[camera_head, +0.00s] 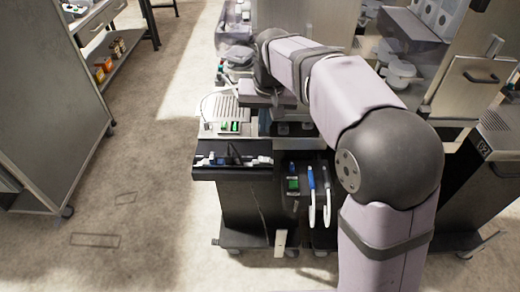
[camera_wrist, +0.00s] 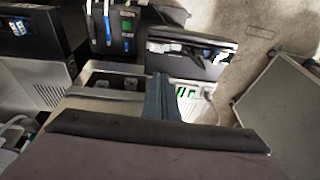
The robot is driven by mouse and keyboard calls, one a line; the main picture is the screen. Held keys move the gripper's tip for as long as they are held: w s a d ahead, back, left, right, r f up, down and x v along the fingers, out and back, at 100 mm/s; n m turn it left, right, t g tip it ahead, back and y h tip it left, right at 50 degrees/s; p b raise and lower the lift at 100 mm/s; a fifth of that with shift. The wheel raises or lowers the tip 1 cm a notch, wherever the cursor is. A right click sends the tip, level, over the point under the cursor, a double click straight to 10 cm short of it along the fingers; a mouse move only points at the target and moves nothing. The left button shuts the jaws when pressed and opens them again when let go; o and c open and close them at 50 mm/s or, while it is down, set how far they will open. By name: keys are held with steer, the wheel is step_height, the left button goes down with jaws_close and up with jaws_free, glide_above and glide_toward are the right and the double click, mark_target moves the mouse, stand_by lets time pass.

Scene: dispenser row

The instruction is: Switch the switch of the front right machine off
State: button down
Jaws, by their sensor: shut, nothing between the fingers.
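My gripper (camera_wrist: 160,98) shows in the wrist view as narrow blue-grey fingers, shut and empty, above the machine tops. In the head view my arm reaches to the back left and its fingertips cannot be made out. A light panel (camera_head: 214,128) with green switches (camera_head: 229,127) sits at the left machine's front. These green switches also show in the wrist view (camera_wrist: 187,91), just right of my fingers, apparently apart from them. At the right edge of the head view stands a machine marked 02 (camera_head: 498,128) with a vented top. Its switch cannot be made out.
A black tray (camera_head: 232,173) with small items stands before the green switches. A black holder with a green-screened device (camera_head: 293,184) and blue-and-white handles (camera_head: 311,178) hangs beside it. A grey cabinet (camera_head: 55,100) stands at left. The floor between is clear.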

steer(key=p, duration=0.4)
glide_above(264, 159)
steer(key=f, duration=0.7)
steer(key=a+f, duration=0.1)
steer(key=f, duration=0.3)
steer(key=shift+f, duration=0.35)
steer(key=shift+a+f, duration=0.1)
steer(key=shift+f, duration=0.85)
steer(key=shift+a+f, duration=0.2)
steer(key=shift+f, duration=0.1)
steer(key=shift+d, duration=0.2)
steer(key=shift+d+r, duration=0.25)
steer(key=shift+d, duration=0.35)
